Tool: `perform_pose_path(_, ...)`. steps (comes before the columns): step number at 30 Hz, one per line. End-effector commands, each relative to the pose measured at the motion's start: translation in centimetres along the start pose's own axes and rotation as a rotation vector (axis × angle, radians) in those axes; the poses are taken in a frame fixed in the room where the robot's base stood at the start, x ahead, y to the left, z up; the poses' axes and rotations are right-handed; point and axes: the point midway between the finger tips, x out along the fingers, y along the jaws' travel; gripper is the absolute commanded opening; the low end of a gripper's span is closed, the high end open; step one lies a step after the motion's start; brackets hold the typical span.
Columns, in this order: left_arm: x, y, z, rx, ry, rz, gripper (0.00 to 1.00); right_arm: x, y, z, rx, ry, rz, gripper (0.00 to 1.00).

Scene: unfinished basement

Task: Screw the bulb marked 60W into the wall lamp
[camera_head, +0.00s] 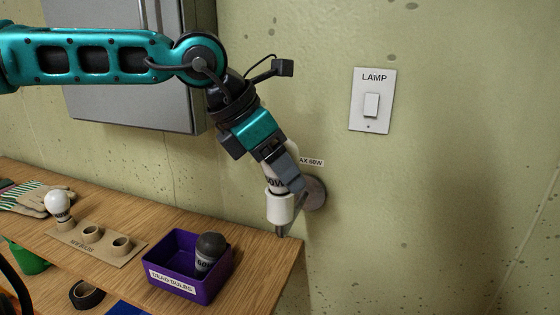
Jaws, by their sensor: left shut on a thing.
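My left gripper (288,178) comes down from above, shut on a white bulb (272,183) whose marking is partly covered and looks like 60W. The bulb is directly above the white socket of the wall lamp (280,208), with its lower end at the socket's mouth. I cannot tell how deep it sits in the socket, because the fingers and the socket hide its base. The lamp's round mount (316,194) is on the wall. A label (312,161) reading MAX 60W, partly covered, is above it. My right gripper is out of view.
A purple bin (166,281) marked DEAD BULBS holds a dark bulb (210,246). A cardboard holder (118,258) has two empty rings and one white bulb (57,204). Gloves (35,198) lie at left. A grey box (140,70) and a LAMP switch (371,104) are on the wall.

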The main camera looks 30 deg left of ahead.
Motion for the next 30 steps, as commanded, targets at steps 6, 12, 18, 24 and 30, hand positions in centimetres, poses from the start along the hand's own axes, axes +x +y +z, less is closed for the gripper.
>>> perform_pose_path(6, -0.1, 0.0, 0.0, 0.006, 0.0, -0.006, 0.37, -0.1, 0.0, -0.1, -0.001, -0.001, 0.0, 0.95)
perform_pose_path(12, -0.2, 0.0, 0.1, 0.071, 0.0, -0.05, 0.37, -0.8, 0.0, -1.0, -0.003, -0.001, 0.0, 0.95)
perform_pose_path(18, -0.2, 0.0, 0.1, 0.148, 0.001, -0.099, 0.37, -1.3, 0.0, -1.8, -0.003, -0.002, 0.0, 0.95)
perform_pose_path(24, -0.1, 0.0, 0.1, 0.224, 0.002, -0.148, 0.37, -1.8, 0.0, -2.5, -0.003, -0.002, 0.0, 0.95)
perform_pose_path(30, 0.0, 0.0, 0.0, 0.252, 0.0, -0.163, 0.37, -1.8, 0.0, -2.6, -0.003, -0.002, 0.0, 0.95)
